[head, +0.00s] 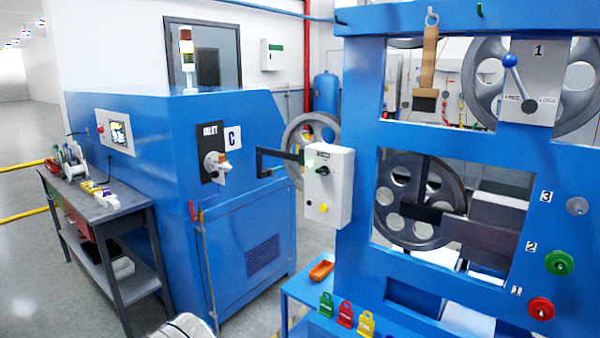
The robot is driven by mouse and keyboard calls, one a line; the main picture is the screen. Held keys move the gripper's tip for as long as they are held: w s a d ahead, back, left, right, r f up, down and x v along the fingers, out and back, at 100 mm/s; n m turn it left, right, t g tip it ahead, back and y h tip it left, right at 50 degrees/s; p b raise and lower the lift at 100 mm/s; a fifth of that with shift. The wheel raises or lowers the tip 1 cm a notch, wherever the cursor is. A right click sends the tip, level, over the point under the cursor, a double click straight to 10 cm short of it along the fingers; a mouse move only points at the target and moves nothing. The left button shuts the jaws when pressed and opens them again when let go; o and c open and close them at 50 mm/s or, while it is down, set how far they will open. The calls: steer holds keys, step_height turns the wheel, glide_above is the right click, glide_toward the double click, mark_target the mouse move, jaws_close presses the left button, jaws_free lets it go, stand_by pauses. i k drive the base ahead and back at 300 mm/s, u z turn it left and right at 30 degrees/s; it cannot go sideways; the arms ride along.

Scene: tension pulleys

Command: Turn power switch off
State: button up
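A light grey control box (340,190) is mounted on the left side of the blue machine frame. A dark rotary knob (322,171) on its face looks like a power switch; its exact setting is too small to read. A yellow button (323,208) sits below the knob. A white and orange handle-like fitting (216,168) is on a black plate on the blue cabinet, beside a letter C sign. I cannot tell for certain which of these is the power switch. My gripper is not in view.
The blue frame (360,130) with pulley wheels (410,195) fills the right.

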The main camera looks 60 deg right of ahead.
mark_target(324, 170)
steer(key=z, duration=0.2)
steer(key=i, duration=0.9)
steer(key=z, duration=0.25)
